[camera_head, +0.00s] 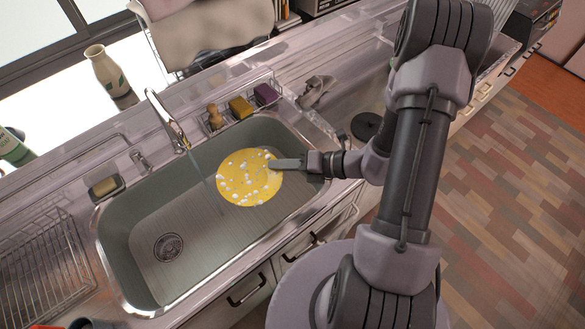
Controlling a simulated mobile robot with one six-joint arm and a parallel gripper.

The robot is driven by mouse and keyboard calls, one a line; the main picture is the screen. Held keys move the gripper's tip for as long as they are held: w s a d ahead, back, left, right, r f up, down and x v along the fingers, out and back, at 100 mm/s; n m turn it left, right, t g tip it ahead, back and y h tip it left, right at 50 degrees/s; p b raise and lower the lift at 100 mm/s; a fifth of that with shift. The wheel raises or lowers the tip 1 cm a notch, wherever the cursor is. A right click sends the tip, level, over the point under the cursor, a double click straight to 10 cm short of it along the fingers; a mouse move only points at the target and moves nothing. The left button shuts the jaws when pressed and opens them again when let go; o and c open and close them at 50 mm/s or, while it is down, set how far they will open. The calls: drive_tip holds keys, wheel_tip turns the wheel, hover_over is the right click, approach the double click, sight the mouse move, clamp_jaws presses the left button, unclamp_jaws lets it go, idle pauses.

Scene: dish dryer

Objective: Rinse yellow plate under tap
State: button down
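The yellow plate (245,184) is in the air over the right part of the sink basin (150,213), its face dotted with white spots that look like foam. My gripper (277,165) reaches in from the right and is shut on the plate's right edge. The tap (166,118) curves out over the sink from the back rim. A thin stream of water (197,165) seems to fall from its spout, just left of the plate. I cannot tell whether the water touches the plate's left edge.
A wire caddy (229,122) with a brush and sponges sits on the back rim. A soap dish (105,187) is at the left rim, and a wire drying rack (40,262) stands left of the sink. A white bottle (106,72) stands by the window. The basin's left half is clear around the drain (168,247).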

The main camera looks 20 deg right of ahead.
sight(253, 160)
drive_tip(key=x, duration=0.3)
drive_tip(key=r+b+x, duration=0.1)
drive_tip(key=x, duration=0.4)
drive_tip(key=shift+w+a+r+b, duration=0.15)
drive_tip(key=shift+w+a+b, duration=0.2)
drive_tip(key=shift+w, duration=0.15)
drive_tip(key=shift+w+d, duration=0.1)
drive_tip(key=shift+w+d+p, duration=0.3)
drive_tip(key=shift+w+d, duration=0.05)
drive_tip(key=shift+a, duration=0.1)
drive_tip(key=shift+s+a, duration=0.35)
drive_tip(key=shift+s, duration=0.1)
